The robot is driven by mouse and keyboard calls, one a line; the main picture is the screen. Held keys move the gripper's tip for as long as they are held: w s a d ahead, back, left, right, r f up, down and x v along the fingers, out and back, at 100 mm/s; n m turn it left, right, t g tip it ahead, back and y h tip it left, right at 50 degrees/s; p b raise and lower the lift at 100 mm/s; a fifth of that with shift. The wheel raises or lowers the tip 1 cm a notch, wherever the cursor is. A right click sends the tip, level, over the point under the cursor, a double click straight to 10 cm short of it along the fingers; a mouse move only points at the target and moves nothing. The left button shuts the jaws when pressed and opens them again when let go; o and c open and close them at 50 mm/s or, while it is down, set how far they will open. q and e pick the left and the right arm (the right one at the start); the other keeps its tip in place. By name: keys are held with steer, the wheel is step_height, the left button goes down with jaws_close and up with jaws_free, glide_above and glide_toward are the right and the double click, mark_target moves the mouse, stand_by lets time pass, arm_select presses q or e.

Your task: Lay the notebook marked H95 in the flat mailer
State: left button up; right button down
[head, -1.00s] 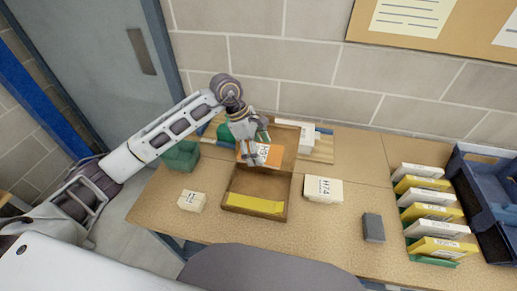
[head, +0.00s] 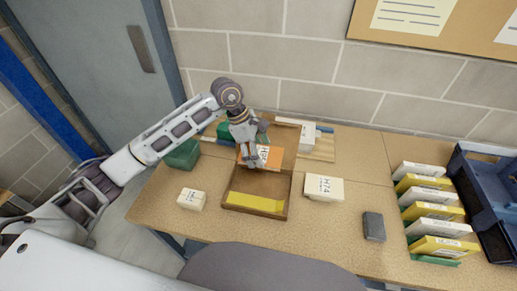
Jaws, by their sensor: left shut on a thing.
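An orange notebook (head: 270,154) has a white label, partly hidden, on which only the start of the marking can be made out. My left gripper (head: 250,163) is shut on its left part and holds it tilted over the back of an open brown flat mailer (head: 284,188). The mailer lies on the table with its lid raised at the back. A yellow piece (head: 256,203) lies along the mailer's front inside. Whether the notebook touches the mailer cannot be told. My right gripper is not in view.
A white block marked H74 (head: 324,188) lies right of the mailer, a small cream block (head: 192,199) left. A green bin (head: 183,155) stands behind left. A dark grey block (head: 374,227), a row of white and yellow notebooks (head: 433,210) and blue trays (head: 490,195) are at right.

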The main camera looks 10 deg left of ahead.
arm_select(q)
steer(key=shift+f+b, duration=3.15)
steer(key=shift+f, duration=2.2)
steer(key=shift+f+b, duration=0.15)
steer(key=shift+b, duration=0.2)
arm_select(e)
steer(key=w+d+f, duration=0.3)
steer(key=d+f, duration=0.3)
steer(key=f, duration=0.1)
arm_select(q)
steer(key=shift+f+b, duration=0.4)
steer(key=shift+f, duration=0.35)
steer(key=shift+f+b, duration=0.3)
steer(key=shift+b, duration=0.2)
steer(key=shift+f, duration=0.15)
steer(key=shift+f+b, duration=0.65)
steer(key=shift+f, duration=0.3)
steer(key=shift+f+b, duration=0.2)
steer(key=shift+b, duration=0.2)
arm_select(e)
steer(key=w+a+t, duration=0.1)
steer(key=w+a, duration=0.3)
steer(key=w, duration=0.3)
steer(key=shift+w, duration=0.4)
